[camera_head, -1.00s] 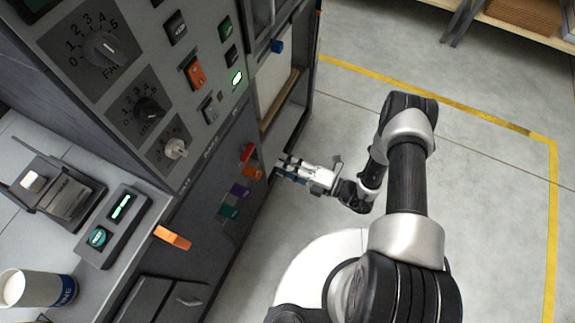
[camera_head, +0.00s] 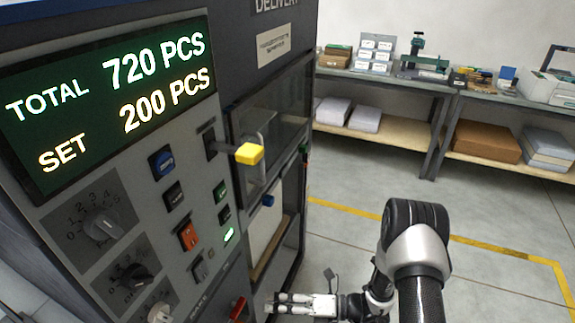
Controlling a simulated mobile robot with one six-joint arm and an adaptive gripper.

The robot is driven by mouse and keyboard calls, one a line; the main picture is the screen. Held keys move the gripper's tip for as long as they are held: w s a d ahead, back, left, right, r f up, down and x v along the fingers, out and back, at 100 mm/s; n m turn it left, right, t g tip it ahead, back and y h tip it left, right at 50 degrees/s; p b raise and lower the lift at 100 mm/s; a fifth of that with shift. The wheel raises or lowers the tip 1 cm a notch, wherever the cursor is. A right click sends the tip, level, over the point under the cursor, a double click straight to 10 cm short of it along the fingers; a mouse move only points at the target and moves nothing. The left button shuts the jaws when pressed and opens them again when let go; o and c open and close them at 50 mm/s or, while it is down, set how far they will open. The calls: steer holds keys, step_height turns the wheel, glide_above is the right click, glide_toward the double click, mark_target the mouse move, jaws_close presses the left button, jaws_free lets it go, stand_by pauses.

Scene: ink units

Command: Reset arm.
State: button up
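My gripper (camera_head: 272,303) is at the bottom middle of the head view, pointing left toward the lower front of the dark machine (camera_head: 300,70). Its two light fingers show side by side with a small gap, and I see nothing held between them. My arm (camera_head: 415,250) comes up from the bottom right and bends down to the gripper. I cannot tell whether the fingertips touch the machine.
The machine's panel has a display (camera_head: 110,95) reading TOTAL 720 PCS, SET 200 PCS, plus knobs (camera_head: 102,224) and buttons. Shelves (camera_head: 400,140) stand behind. The floor (camera_head: 490,215) at right is clear.

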steer(key=s+d+r+n+g+h, duration=0.2)
steer(key=s+r+n+g+h, duration=0.15)
steer(key=r+n, duration=0.6)
steer(key=s+d+r+n+g+h, duration=0.15)
steer(key=s+r+n+h, duration=0.3)
steer(key=r+n, duration=0.45)
steer(key=s+d+r+n+t+h, duration=0.8)
steer(key=d+r+n, duration=0.3)
steer(key=d+n, duration=0.2)
steer(key=shift+s+d+r+n+h, duration=0.15)
steer(key=shift+s+r+n+h, duration=0.3)
steer(key=shift+s+h, duration=0.25)
